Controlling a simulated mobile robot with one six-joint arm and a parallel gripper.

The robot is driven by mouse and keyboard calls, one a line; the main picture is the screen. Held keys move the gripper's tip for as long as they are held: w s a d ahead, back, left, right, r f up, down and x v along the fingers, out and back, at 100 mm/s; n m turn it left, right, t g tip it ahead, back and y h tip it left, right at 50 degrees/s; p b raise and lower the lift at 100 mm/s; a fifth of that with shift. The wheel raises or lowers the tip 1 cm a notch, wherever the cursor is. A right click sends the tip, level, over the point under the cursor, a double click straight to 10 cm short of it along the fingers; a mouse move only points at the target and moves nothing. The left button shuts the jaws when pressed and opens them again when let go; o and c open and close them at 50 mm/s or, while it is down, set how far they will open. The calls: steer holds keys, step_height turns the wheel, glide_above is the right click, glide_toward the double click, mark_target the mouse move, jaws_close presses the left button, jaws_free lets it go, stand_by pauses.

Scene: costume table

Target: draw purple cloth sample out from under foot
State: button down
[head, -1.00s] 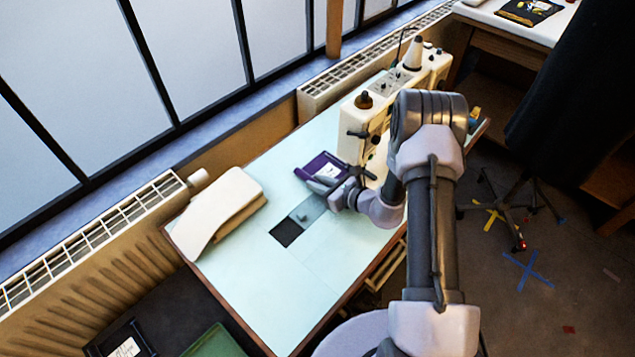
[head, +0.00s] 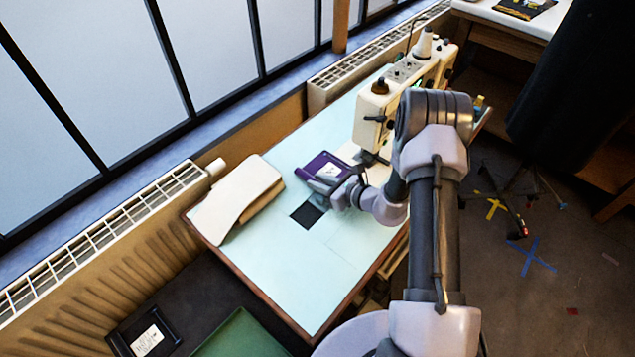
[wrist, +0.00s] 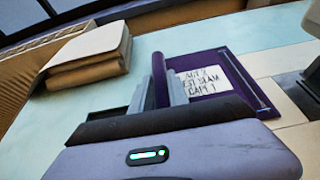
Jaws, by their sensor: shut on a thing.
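The purple cloth sample (head: 318,160) with a white label lies on the pale table, to the left of the sewing machine (head: 375,120). In the wrist view the sample (wrist: 240,100) lies flat on its right side, and a purple strip stands up at the fingers. My gripper (head: 345,186) is shut on the sample's near side; its fingers (wrist: 168,88) also show in the wrist view. The presser foot cannot be made out clearly. A dark metal part (wrist: 300,95) of the machine area stands right of the sample, apart from it.
A folded cream cloth stack (head: 238,195) lies on the table's left side. A black square (head: 307,214) is set in the tabletop near my gripper. The table's front left is clear. A radiator (head: 100,240) and windows run along the back.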

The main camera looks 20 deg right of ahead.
steer(key=shift+d, duration=0.15)
steer(key=c, duration=1.2)
jaws_free()
steer(key=p+v, duration=0.4)
steer(key=v, duration=1.3)
steer(key=shift+s+d+r+p, duration=0.1)
steer(key=shift+p, duration=0.25)
steer(key=s+a+r+n+g+y, duration=0.1)
steer(key=s+a+r+n+g, duration=0.25)
steer(key=a+r+n, duration=0.55)
steer(key=s+a+r+n+g, duration=0.3)
steer(key=a+r+n+g, duration=0.3)
steer(key=r, duration=0.5)
steer(key=s+r+n+t+h, duration=0.1)
steer(key=s+r+n+h, duration=0.1)
steer(key=s+r+n, duration=0.1)
steer(key=s+r+n+t+h, duration=0.1)
steer(key=s+r+n+h, duration=0.1)
steer(key=s, duration=0.3)
steer(key=s+r+n+t+h, duration=0.2)
steer(key=s+r+n, duration=0.2)
steer(key=shift+s+a+r+n+h+b, duration=0.1)
steer(key=shift+s+r+n+h+b, duration=0.05)
steer(key=shift+r+n+h+b, duration=0.2)
